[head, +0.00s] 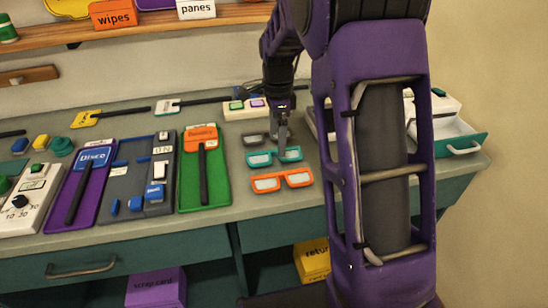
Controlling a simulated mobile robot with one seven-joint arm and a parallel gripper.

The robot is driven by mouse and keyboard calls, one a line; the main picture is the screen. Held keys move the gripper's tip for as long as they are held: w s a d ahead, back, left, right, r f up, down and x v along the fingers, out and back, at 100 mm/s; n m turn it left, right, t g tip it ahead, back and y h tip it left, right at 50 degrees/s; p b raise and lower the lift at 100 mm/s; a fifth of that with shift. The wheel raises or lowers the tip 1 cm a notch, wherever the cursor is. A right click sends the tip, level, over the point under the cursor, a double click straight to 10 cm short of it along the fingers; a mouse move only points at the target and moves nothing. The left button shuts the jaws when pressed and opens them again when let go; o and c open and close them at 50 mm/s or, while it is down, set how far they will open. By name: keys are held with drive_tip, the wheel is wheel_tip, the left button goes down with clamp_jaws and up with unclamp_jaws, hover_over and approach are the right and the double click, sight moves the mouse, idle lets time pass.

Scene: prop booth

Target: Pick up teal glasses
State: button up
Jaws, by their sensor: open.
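The teal glasses (273,157) lie on the grey counter in the head view, behind a pair of orange glasses (281,181). My gripper (283,149) points down at the teal glasses, over their middle to right part. It is open, and its fingers hide a little of the frame. I cannot tell whether the fingers touch the glasses. A dark grey pair of glasses (256,139) lies just behind the teal ones, partly hidden by my gripper.
A green tray (218,190) with an orange-topped item stands left of the glasses. A white box with coloured buttons (245,109) is behind. My purple arm blocks the counter's right part. A teal tray (460,138) is at the far right. Shelf above (150,32).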

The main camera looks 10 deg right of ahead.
sight(276, 155)
drive_tip(key=f, duration=0.5)
drive_tip(key=shift+s+a+b, duration=0.1)
drive_tip(key=shift+a+b, duration=0.1)
drive_tip(key=shift+b, duration=0.2)
drive_tip(key=shift+c, duration=0.2)
drive_tip(key=c, duration=1.4)
